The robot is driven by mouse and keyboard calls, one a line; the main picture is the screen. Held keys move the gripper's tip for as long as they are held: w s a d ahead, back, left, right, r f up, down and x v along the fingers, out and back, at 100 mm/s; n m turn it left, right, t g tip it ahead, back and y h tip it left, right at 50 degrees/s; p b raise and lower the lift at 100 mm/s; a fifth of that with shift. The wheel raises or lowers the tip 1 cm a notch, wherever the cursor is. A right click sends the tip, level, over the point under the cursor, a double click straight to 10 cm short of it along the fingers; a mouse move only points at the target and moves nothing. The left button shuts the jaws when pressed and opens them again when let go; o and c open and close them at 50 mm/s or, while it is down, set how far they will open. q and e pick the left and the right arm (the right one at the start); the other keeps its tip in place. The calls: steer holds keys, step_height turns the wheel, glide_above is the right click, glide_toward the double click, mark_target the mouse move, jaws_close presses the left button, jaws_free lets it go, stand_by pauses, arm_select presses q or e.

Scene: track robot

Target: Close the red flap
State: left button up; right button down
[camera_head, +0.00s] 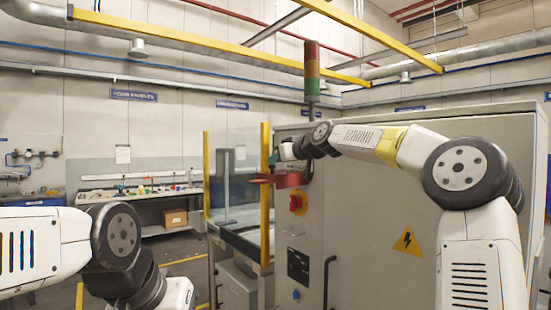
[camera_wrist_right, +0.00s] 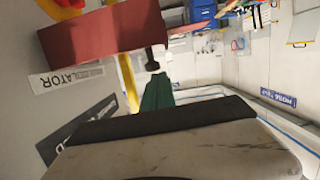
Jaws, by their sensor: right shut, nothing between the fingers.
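The red flap (camera_head: 290,180) is on the front of the grey cabinet, above a red knob on a yellow base. Part of it juts out to the left, so it looks open. In the right wrist view the red flap (camera_wrist_right: 105,36) fills the upper left, with a thin red edge pointing right. My right gripper (camera_head: 273,158) is shut and empty, just above the flap in the head view. Its dark green fingers (camera_wrist_right: 155,75) show in the wrist view close beside the flap; I cannot tell whether they touch it. My left gripper is not in view.
The grey cabinet (camera_head: 385,225) carries a red knob (camera_head: 297,203), a dark handle (camera_head: 328,280) and a warning sign (camera_head: 407,241). A yellow-framed clear enclosure (camera_head: 238,180) adjoins it at left. A workbench (camera_head: 150,192) stands farther back.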

step_height(320, 180, down, 10)
steer(key=s+a+n+t+h, duration=0.2)
steer(key=a+n, duration=0.1)
steer(key=n, duration=0.3)
steer(key=w+d+f+n+t, duration=0.1)
steer(key=w+d+f+n, duration=0.1)
steer(key=f+n, duration=0.2)
steer(key=w+d+f+n+t, duration=0.1)
steer(key=w+d+f+n, duration=0.1)
steer(key=f+n, duration=0.3)
steer(key=shift+d+f, duration=0.85)
steer(key=shift+f, duration=0.25)
steer(key=shift+s+a, duration=0.1)
